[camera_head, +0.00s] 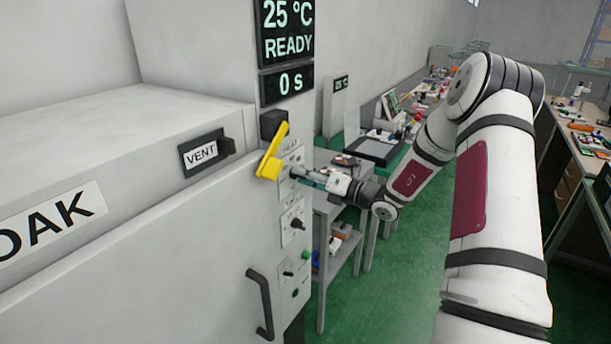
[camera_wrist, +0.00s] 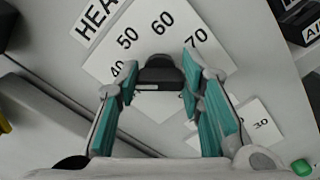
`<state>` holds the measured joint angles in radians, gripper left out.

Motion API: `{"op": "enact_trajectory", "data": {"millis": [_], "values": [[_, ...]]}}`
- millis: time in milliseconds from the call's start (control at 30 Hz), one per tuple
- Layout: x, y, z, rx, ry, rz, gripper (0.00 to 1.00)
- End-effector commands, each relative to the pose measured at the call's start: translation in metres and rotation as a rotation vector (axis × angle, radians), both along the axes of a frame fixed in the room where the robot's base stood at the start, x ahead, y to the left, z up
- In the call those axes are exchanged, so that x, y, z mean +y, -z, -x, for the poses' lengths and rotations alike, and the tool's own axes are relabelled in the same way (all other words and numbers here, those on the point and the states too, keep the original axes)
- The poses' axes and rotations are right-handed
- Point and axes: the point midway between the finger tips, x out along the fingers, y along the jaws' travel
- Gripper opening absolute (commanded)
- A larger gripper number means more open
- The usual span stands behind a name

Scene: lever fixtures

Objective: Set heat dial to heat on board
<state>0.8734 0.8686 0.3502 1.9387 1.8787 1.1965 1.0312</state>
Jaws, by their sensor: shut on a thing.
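The heat dial is a dark knob (camera_wrist: 160,74) on a white scale plate (camera_wrist: 150,28) marked 40, 50, 60 and 70 in the wrist view. A partly cut-off heat label (camera_wrist: 97,15) is beside the plate. My gripper (camera_wrist: 158,80) has its teal-padded fingers on both sides of the knob, shut on it. I cannot tell which number the knob points to. In the head view, my gripper (camera_head: 296,172) reaches from the right to the heat plate (camera_head: 291,157) on the board, below the small HEAT label. The knob is hidden there.
A yellow lever (camera_head: 271,152) stands just left of my gripper. Below are another dial (camera_head: 296,223), a green button (camera_head: 305,255) and a black door handle (camera_head: 260,304). A VENT switch (camera_head: 207,153) is at left. Displays above read 25 °C READY (camera_head: 287,28) and 0 s (camera_head: 286,82).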

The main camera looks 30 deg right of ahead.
Motion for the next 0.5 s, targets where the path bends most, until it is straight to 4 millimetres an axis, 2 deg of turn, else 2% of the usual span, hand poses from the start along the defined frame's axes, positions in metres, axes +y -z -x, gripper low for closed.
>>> {"op": "enact_trajectory", "data": {"millis": [400,433,500], "values": [[-0.0008,-0.0001,-0.0002,0.003,0.001,-0.005,0.07],[-0.0008,-0.0001,-0.0002,0.003,0.001,-0.005,0.41],[-0.0007,0.0,-0.0002,0.003,0.001,-0.005,0.55]]}}
